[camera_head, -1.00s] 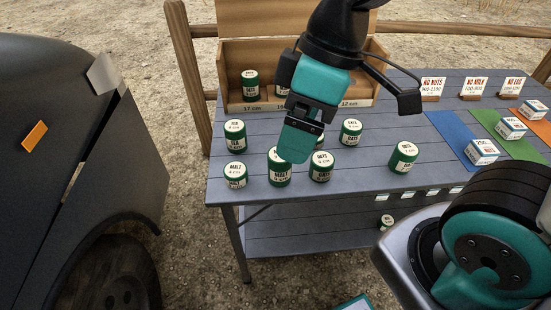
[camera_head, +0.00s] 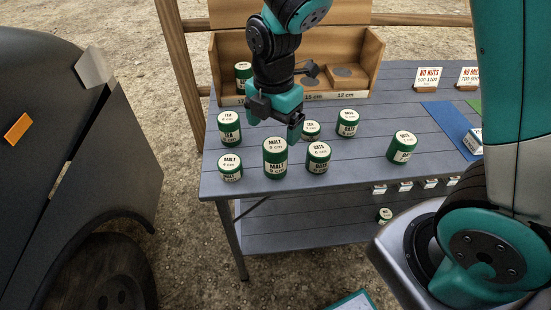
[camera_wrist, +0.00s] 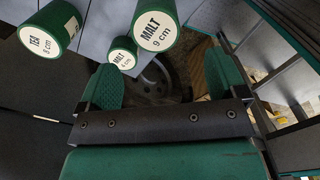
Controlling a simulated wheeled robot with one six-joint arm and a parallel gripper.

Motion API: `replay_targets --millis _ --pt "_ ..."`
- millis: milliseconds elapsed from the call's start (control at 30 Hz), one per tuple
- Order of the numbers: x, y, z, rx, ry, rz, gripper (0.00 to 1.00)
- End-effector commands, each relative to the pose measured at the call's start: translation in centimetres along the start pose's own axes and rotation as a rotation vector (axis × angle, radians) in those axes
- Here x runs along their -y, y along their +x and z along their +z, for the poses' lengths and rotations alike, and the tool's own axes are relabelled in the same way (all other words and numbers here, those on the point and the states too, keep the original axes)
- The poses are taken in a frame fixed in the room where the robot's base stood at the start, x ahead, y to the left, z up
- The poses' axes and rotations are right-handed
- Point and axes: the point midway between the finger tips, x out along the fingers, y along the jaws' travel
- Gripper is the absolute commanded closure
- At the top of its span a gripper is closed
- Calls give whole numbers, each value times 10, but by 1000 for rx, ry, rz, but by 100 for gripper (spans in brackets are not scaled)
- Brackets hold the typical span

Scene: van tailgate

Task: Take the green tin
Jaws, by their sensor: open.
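Several green tins with white lids stand on the grey slatted table (camera_head: 370,180). They include a tall MALT 9 cm tin (camera_head: 275,160), a short MALT tin (camera_head: 230,168), a TEA tin (camera_head: 229,130), a small TEA tin (camera_head: 310,130), and OATS tins (camera_head: 318,158), (camera_head: 348,124), (camera_head: 402,148). My gripper (camera_head: 280,116) is over the table, behind the tall MALT tin in the head view. In the wrist view my gripper (camera_wrist: 163,82) is open and empty.
A wooden box (camera_head: 365,82) with size labels stands at the table's back, with a green tin (camera_head: 244,74) inside. NO NUTS (camera_head: 428,78) and NO MILK signs stand at right. A dark van (camera_head: 60,170) is at left. Another tin (camera_head: 385,215) is on the lower shelf.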

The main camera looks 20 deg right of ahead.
Motion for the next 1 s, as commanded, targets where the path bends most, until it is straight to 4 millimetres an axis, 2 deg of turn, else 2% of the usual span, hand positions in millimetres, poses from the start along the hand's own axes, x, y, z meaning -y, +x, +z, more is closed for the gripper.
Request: replay_targets --millis 33,100,367,700,967,1000 --pt "1 13 0 -1 1 -5 9" --pt "0 25 0 -1 1 -3 9" --pt "0 46 1 -1 2 -1 9" --pt "-3 91 9 -1 2 -2 9" --pt "-4 94 9 0 2 2 9" --pt "-4 94 9 0 2 1 12"
